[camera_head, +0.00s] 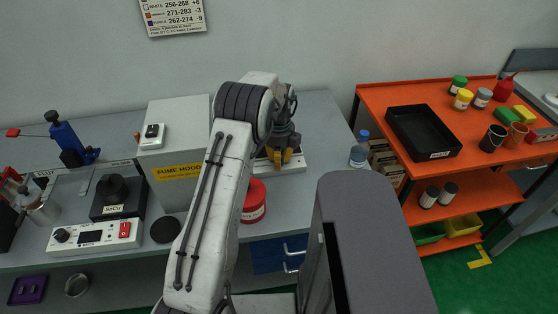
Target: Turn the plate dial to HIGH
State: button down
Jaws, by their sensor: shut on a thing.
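My gripper (283,156) is at the back middle of the bench, pointing down. Its yellow fingertips are at the front of a low white unit with a dark top (295,163), which looks like the plate. The jaws are shut on a small part there that looks to be the plate dial; the fingers hide it, and its setting cannot be read. My arm covers the unit's left side.
The grey fume hood box (180,150) stands left of my arm. A red tin (254,203) is in front of the unit, and a blue-capped bottle (360,150) is to its right. A white control box (95,237) with a knob, display and red switch sits front left. An orange shelf (385,97) stands at right.

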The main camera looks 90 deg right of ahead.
jog(key=shift+f, duration=0.1)
jog(key=c, duration=1.3)
grip_release()
